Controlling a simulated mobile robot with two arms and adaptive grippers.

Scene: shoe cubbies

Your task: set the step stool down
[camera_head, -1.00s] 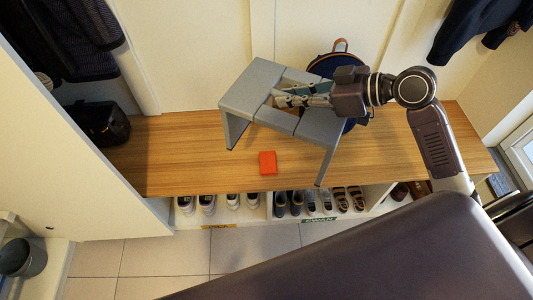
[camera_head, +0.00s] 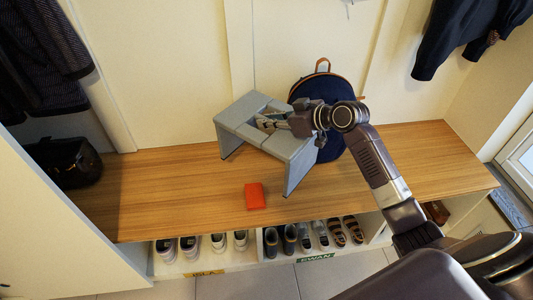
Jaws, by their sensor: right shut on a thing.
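The stool is upright and slightly turned. Its front legs look close to the bench top, but I cannot tell whether they touch it. The left gripper is out of view.
A red-orange box (camera_head: 255,196) lies on the bench just in front of the stool. A black bag (camera_head: 66,162) is at the far left. Shoes (camera_head: 190,248) fill the cubbies below the front edge. The bench is clear left of the stool and at the right end.

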